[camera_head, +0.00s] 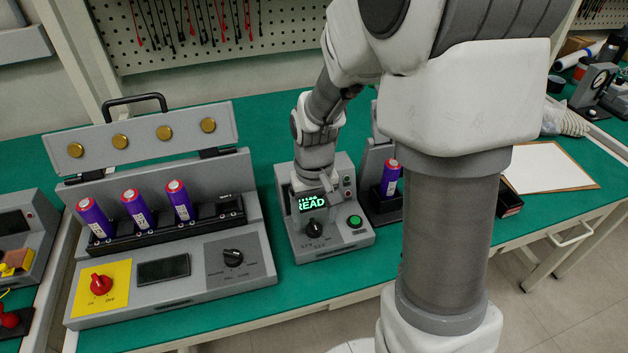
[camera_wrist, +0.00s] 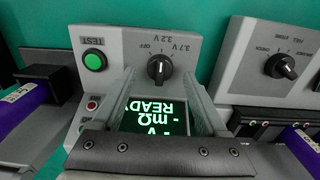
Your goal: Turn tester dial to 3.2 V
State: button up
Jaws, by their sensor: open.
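The grey tester (camera_head: 340,240) stands on the green bench, with a lit screen (camera_wrist: 155,116) showing V, mΩ and READY. Its black dial (camera_wrist: 159,70) sits on the front panel; it also shows in the head view (camera_head: 314,228). OFF, 3.7 V and 3.2 V are printed around the dial, upside down in the wrist view. I cannot tell for sure which mark its pointer meets. My gripper (camera_wrist: 160,80) is open and empty above the tester, fingers either side of the screen. The dial lies between and just beyond the fingertips, apparently untouched.
A green TEST button (camera_wrist: 95,61) is beside the dial. Left in the head view stands a grey charger (camera_head: 172,290) with purple cells, a raised lid and a red knob. A holder with a purple cell (camera_head: 390,178) stands close right of the tester.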

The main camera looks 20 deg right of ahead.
notch_tip(320, 180, up, 16)
jog(key=p, duration=0.3)
jog(key=shift+f+p, duration=0.15)
jog(key=shift+p, duration=0.25)
notch_tip(320, 180, up, 9)
jog(key=t+p, duration=0.2)
jog(key=p, duration=0.2)
send_over(314, 224)
jog(key=s, duration=0.5)
jog(key=s+r+t+p, duration=0.3)
jog(key=s+r+p, duration=0.2)
jog(key=s+r, duration=0.3)
jog(key=shift+s+t+p, duration=0.3)
jog(key=shift+s, duration=0.1)
jog(key=shift+r, duration=0.1)
